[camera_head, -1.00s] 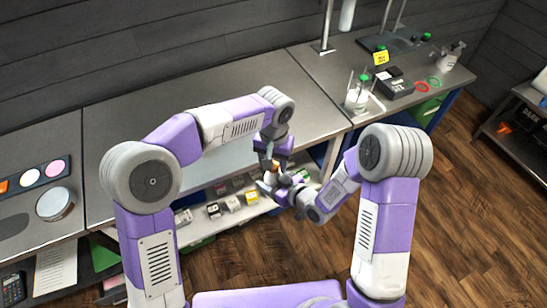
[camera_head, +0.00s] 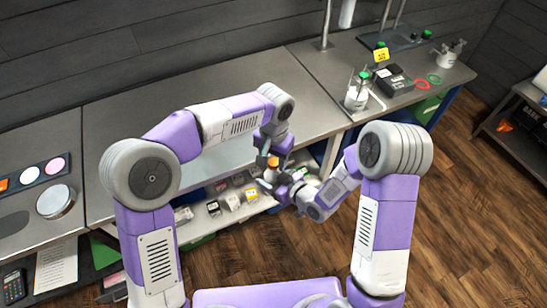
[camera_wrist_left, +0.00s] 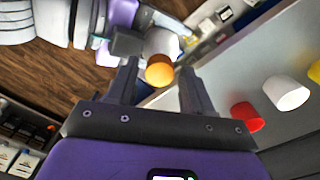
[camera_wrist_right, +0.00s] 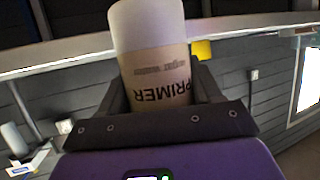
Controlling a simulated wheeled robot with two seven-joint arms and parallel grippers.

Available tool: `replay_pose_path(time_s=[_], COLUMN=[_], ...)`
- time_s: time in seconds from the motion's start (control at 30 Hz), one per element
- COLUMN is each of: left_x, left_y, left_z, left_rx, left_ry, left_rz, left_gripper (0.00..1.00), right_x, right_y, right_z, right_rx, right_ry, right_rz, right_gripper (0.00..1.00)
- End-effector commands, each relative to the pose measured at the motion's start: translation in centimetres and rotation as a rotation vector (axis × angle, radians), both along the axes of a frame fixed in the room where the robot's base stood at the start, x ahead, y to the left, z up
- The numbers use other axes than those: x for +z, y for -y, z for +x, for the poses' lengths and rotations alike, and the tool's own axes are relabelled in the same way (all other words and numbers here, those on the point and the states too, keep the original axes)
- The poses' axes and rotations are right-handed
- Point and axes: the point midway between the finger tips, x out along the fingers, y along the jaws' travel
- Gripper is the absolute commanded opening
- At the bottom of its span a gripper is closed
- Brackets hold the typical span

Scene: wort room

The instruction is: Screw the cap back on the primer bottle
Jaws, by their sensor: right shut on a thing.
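The primer bottle is white with a pale label reading PRIMER, seen in the right wrist view (camera_wrist_right: 152,50). My right gripper (camera_wrist_right: 160,90) is shut on it. In the left wrist view the white bottle (camera_wrist_left: 160,40) points its end toward my left gripper. An orange cap (camera_wrist_left: 160,70) shows at that end and looks seated there; how tightly it is screwed, I cannot tell. My left gripper (camera_wrist_left: 158,88) is open, its fingers spread with the cap in line between them. The head view shows the orange cap (camera_head: 273,161) just below my left gripper (camera_head: 268,149).
A long grey counter (camera_head: 190,115) runs behind the arms, with small boxes on a lower shelf (camera_head: 262,205). In the left wrist view a red (camera_wrist_left: 247,116), a white (camera_wrist_left: 285,92) and a yellow round thing (camera_wrist_left: 314,72) stand on a grey surface. A glass bottle (camera_head: 356,95) stands on the right counter.

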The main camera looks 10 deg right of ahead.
Motion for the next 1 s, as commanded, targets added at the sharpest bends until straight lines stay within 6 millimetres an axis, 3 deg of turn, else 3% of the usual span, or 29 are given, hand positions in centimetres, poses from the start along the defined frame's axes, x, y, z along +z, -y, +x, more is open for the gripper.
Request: replay_pose_path(time_s=[0.33,0.47,0.8,1.0], left_x=[0.1,1.1,8.0,11.0], left_y=[0.0,0.0,0.1,0.1], left_z=[0.0,0.0,0.1,0.1], left_rx=[0.002,0.002,0.002,0.001], left_ry=[0.0,0.002,0.004,0.002], left_rz=[0.0,0.0,-0.003,-0.001], left_gripper=[0.61,0.61,0.61,0.61], right_x=[0.0,0.0,0.1,0.0], right_y=[0.0,0.0,0.0,0.0], right_z=[0.0,0.0,0.0,0.0], right_rx=[0.0,0.0,0.0,0.0], right_ry=[0.001,0.001,0.001,0.001], right_rz=[0.001,0.001,0.001,0.001], right_gripper=[0.0,0.0,0.0,0.0])
